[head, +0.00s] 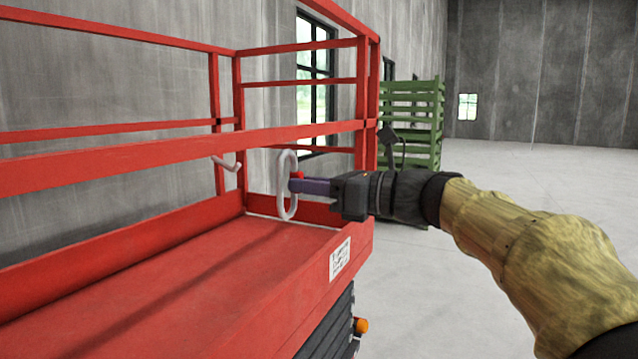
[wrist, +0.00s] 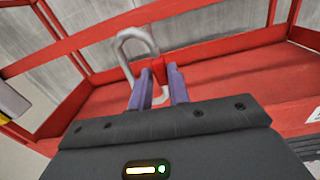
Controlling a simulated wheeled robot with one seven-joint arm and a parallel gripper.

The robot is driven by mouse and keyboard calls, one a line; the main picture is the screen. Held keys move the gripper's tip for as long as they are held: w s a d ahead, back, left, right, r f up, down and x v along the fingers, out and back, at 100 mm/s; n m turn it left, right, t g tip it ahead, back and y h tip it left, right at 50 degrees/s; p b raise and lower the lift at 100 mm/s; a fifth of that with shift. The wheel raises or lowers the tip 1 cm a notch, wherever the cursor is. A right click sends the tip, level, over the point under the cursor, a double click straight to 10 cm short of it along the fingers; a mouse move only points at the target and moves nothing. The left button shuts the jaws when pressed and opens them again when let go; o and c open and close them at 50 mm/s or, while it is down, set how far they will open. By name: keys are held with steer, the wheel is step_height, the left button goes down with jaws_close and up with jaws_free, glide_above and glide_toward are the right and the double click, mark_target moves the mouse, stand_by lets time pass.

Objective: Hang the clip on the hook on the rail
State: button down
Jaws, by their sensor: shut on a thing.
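The clip (head: 282,192) is a pale grey elongated loop with a small red part, held upright above the red platform. It also shows in the wrist view (wrist: 122,45), beyond the fingertips. My gripper (head: 298,184) has purple fingers shut on the clip at its red part; the fingers also show in the wrist view (wrist: 158,82). The hook (head: 227,164) is a small pale bent piece just below the red rail (head: 180,160), left of the clip in the head view. The clip and hook appear apart. I cannot make out the hook in the wrist view.
The red lift platform (head: 190,285) has guard rails and posts around it. A red post (head: 362,85) stands close behind my gripper in the picture. A stack of green pallets (head: 425,120) stands farther back. The floor (head: 520,180) at right is clear.

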steer(key=p+x, duration=0.1)
steer(key=x, duration=0.4)
steer(key=shift+s+a, duration=0.1)
steer(key=w+a+f, duration=0.2)
steer(key=a, duration=0.3)
steer(key=shift+w+f, duration=0.25)
steer(key=shift+w, duration=0.05)
stand_by(1.0)
steer(key=shift+a, duration=0.1)
steer(key=c, duration=1.2)
jaws_free()
steer(key=shift+c, duration=0.2)
